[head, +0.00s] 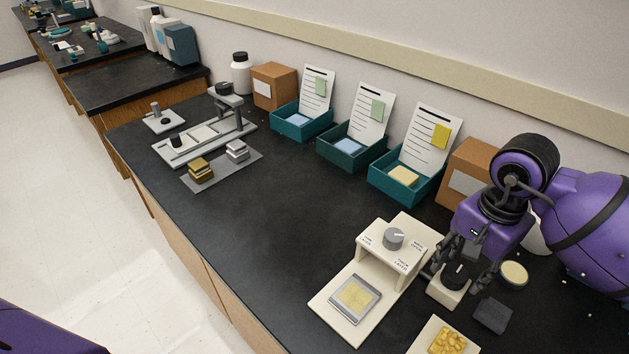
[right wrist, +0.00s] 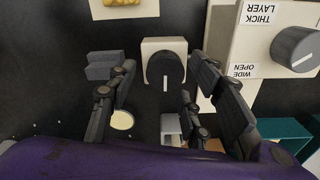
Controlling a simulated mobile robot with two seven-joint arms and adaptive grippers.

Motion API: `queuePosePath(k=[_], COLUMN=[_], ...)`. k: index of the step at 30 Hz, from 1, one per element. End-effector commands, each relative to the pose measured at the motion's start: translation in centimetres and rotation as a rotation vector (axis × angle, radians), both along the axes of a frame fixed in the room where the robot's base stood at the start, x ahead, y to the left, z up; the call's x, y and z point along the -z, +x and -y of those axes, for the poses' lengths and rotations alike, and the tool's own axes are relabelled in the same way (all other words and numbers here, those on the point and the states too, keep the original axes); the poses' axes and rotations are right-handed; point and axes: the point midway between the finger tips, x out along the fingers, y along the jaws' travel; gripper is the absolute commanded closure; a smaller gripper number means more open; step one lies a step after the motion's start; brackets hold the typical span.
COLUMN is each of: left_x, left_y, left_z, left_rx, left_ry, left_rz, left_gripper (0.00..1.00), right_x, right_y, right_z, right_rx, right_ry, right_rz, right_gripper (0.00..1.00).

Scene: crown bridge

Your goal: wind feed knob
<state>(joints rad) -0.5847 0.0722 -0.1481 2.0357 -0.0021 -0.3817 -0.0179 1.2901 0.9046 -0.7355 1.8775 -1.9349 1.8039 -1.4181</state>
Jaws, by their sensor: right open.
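A small black knob (head: 455,274) with a pale pointer line sits on a cream block (head: 446,291) near the right side of the bench. In the right wrist view the black knob (right wrist: 165,70) faces the camera, its line pointing down in the picture. My right gripper (head: 462,268) is open above the block, its fingers on either side of the knob. In the right wrist view the open fingers (right wrist: 162,75) show gaps to the knob on both sides. A larger grey knob (head: 394,238) sits on a labelled cream stand (head: 372,241) close by. My left gripper is out of view.
A dark grey block (head: 492,315) and a round pale-topped jar (head: 514,274) lie close to the right gripper. A cream tray (head: 423,343) with yellow pieces is in front. Teal boxes (head: 404,190) line the wall. The bench middle is clear.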

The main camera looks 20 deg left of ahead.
Motion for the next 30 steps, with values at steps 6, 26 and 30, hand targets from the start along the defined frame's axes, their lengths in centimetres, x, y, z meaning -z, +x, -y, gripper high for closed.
queuePosePath(k=[6,26,30], left_x=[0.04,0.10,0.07], left_y=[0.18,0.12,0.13], left_z=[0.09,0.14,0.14], left_rx=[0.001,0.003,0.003], left_ry=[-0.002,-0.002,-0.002], left_rz=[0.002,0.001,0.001], left_gripper=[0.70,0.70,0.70], right_x=[1.17,1.19,1.20], right_y=[-0.01,-0.07,-0.10], right_z=[-0.05,0.06,0.09], right_rx=[-0.001,0.005,0.032], right_ry=[0.001,-0.002,-0.003], right_rz=[0.001,-0.002,-0.002], right_gripper=[0.54,0.95,0.95])
